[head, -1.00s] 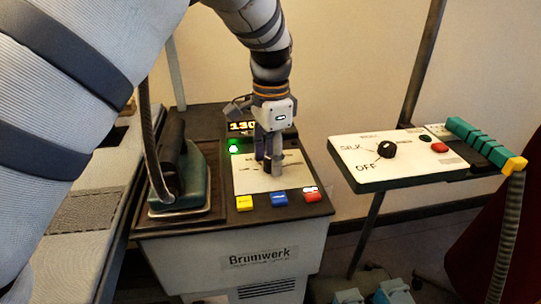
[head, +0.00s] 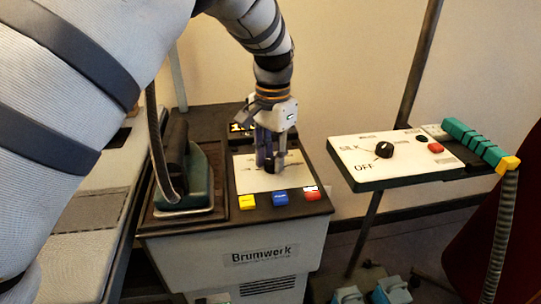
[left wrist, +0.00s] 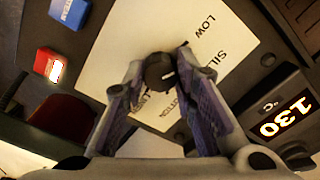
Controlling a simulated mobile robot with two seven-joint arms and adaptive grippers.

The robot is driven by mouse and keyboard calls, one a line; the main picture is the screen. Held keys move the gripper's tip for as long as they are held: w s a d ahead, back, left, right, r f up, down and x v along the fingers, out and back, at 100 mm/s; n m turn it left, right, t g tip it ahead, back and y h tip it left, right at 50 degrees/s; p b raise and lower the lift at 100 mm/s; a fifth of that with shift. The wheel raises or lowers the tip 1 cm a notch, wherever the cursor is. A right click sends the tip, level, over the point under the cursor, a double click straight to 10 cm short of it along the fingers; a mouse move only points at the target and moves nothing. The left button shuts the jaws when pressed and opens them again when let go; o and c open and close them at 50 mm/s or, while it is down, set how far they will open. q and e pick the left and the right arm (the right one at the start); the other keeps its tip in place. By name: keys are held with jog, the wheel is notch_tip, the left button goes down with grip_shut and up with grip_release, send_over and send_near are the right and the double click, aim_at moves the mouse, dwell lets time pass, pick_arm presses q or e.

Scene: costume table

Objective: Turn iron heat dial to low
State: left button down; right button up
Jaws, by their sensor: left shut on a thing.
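The heat dial is a black round knob (left wrist: 158,70) on a white plate (left wrist: 125,60) marked LOW, SILK and other partly hidden words in the left wrist view. My left gripper (head: 268,165) points down over this plate on the Brumwerk station (head: 290,250). In the left wrist view its fingers (left wrist: 158,85) are closed on the knob from both sides. A small pale mark shows on the knob, but its exact setting is hard to read. A display (left wrist: 287,117) beside the plate reads 130 °C. The iron (head: 196,180) stands at the station's left. My right gripper is out of view.
Yellow (head: 247,200), blue (head: 280,199) and red (head: 311,194) buttons line the station's front edge. A separate panel (head: 365,172) to the right has another black knob (head: 384,150), with SILK and OFF marks. A padded board (head: 90,190) lies left.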

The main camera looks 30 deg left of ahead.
aim_at(272, 160)
pick_arm(q)
jog(key=shift+n, duration=1.6)
jog(key=c, duration=1.3)
grip_release()
jog(key=shift+r, duration=0.1)
notch_tip(272, 160, up, 12)
